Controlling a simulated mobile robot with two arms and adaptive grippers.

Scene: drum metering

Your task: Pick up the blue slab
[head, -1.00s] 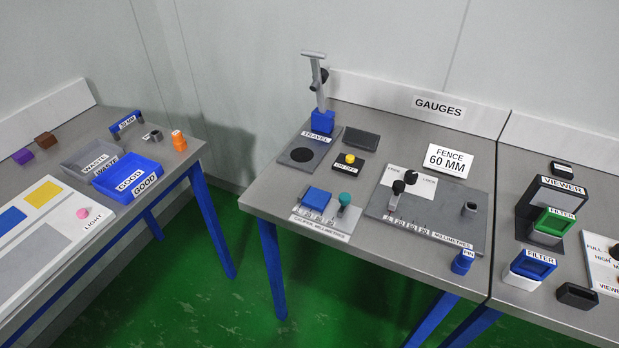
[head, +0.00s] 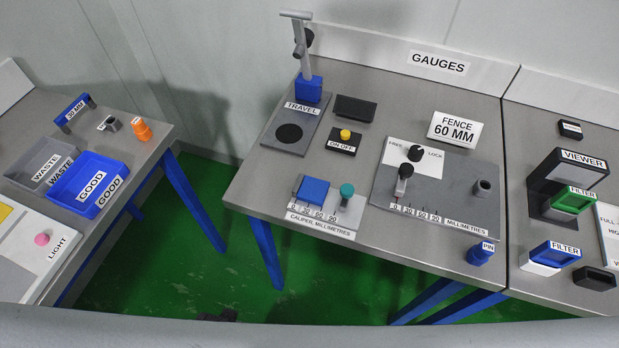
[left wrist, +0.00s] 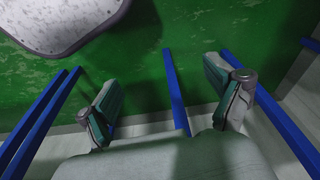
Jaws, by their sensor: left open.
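A flat blue block (head: 312,191) lies on the caliper plate (head: 344,232) at the front left of the gauges table in the head view. It is the flat blue piece in sight that looks most like a slab, but I cannot tell for sure that it is the blue slab. My left gripper (left wrist: 170,88) shows in the left wrist view with its two fingers wide apart and nothing between them. Green floor and blue table legs lie beyond it, and no slab shows there. My right gripper is in neither view.
The gauges table (head: 262,180) also carries a travel stand (head: 309,90), a fence plate (head: 456,200) and a blue pin (head: 480,254). Left are a blue GOOD tray (head: 66,196), a grey WASTE tray (head: 22,177) and the light panel (head: 52,262). Open floor separates the tables.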

